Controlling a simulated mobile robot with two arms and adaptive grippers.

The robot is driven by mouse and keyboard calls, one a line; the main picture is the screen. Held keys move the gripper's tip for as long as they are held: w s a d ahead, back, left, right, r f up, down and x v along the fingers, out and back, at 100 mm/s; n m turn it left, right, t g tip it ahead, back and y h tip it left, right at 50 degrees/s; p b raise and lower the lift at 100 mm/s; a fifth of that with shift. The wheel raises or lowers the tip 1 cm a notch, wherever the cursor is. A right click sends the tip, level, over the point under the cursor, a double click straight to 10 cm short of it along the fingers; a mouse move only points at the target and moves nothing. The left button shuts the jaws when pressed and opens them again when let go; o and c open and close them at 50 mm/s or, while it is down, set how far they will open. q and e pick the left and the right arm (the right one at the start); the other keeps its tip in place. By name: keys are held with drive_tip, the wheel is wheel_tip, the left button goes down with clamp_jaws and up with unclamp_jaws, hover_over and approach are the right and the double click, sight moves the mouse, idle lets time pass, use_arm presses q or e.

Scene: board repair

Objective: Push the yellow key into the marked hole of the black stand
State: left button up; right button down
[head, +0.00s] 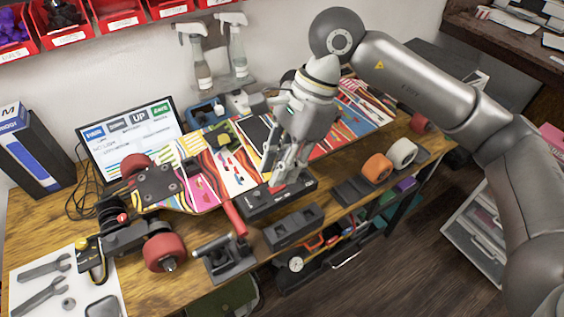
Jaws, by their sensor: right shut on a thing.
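My right gripper (283,178) points down over a long black stand (258,211) at the front of the bench. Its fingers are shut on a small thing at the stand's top. Only a small reddish bit shows at the fingertips, and I cannot make out a yellow key there. The marked hole is hidden or too small to tell. Whether the held thing is in a hole cannot be told. My left gripper is not in view.
A colourful skateboard deck (205,173) lies just behind the stand. A dark block with openings (293,228) and a red-handled tool (234,218) are close in front. Orange and white wheels (377,167) are at right.

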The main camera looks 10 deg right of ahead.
use_arm(q)
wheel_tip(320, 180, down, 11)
drive_tip(key=b, duration=1.1)
use_arm(e)
drive_tip(key=shift+f+b, duration=1.8)
drive_tip(key=shift+f, duration=5.9)
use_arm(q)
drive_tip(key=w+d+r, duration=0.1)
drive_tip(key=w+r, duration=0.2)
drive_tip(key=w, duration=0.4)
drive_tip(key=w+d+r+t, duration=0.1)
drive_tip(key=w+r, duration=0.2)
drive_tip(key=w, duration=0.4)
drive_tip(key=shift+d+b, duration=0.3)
use_arm(e)
drive_tip(key=shift+f, duration=0.35)
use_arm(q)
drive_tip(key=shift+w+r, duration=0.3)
use_arm(e)
drive_tip(key=shift+f, duration=0.15)
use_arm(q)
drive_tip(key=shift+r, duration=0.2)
